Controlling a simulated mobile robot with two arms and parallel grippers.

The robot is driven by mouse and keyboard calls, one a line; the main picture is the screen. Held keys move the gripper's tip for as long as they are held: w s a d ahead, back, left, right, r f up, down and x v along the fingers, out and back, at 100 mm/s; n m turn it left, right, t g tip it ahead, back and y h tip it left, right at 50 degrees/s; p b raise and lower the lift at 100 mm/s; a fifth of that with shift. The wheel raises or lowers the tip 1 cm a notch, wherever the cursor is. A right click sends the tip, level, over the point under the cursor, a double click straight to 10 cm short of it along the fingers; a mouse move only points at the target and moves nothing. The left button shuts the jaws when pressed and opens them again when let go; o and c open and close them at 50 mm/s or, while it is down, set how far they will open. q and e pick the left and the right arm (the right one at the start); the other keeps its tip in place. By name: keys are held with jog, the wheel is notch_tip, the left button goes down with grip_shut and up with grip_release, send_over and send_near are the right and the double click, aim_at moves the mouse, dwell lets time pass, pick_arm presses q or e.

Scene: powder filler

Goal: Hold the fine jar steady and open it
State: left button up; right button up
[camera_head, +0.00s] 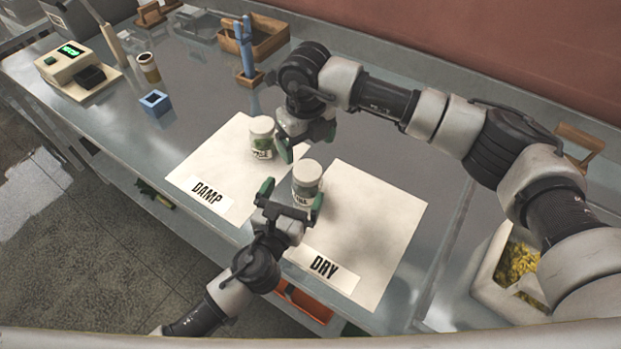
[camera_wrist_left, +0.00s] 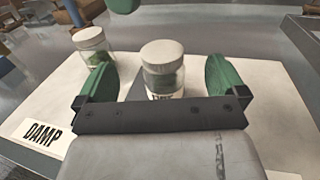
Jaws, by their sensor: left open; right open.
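A white-lidded jar (camera_head: 307,181) stands upright on the DRY sheet, near its left edge. The labels are too small or covered to tell surely which is the fine jar. My left gripper (camera_head: 291,199) is open in front of the first jar. In the left wrist view this jar (camera_wrist_left: 163,68) shows centred between the green fingers, not gripped; the other jar (camera_wrist_left: 93,46) is behind at left. My right gripper (camera_head: 306,141) is open and empty, behind the first jar and right of the second.
The DAMP sheet (camera_head: 205,170) and DRY sheet (camera_head: 390,225) lie on the metal bench. A scale (camera_head: 75,72), a brown cup (camera_head: 149,68), a blue block (camera_head: 155,103) and a wooden tool holder (camera_head: 250,79) stand farther left and back. A bin (camera_head: 490,290) is at right.

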aim_at(307, 170)
pick_arm(q)
notch_tip(307, 170, down, 7)
jog(key=shift+r, duration=0.1)
jog(key=x, duration=0.7)
jog(key=shift+w+d, duration=0.15)
jog(key=shift+w, duration=0.1)
pick_arm(e)
jog(key=shift+w, duration=0.1)
pick_arm(q)
jog(key=c, duration=1.6)
jog(key=shift+c, duration=0.6)
pick_arm(e)
jog(key=m, duration=0.3)
jog(key=shift+m, duration=0.4)
jog(key=m, duration=0.4)
pick_arm(q)
jog(key=shift+r, duration=0.1)
pick_arm(e)
jog(key=m, duration=0.5)
jog(key=shift+m, duration=0.3)
jog(key=shift+f, duration=4)
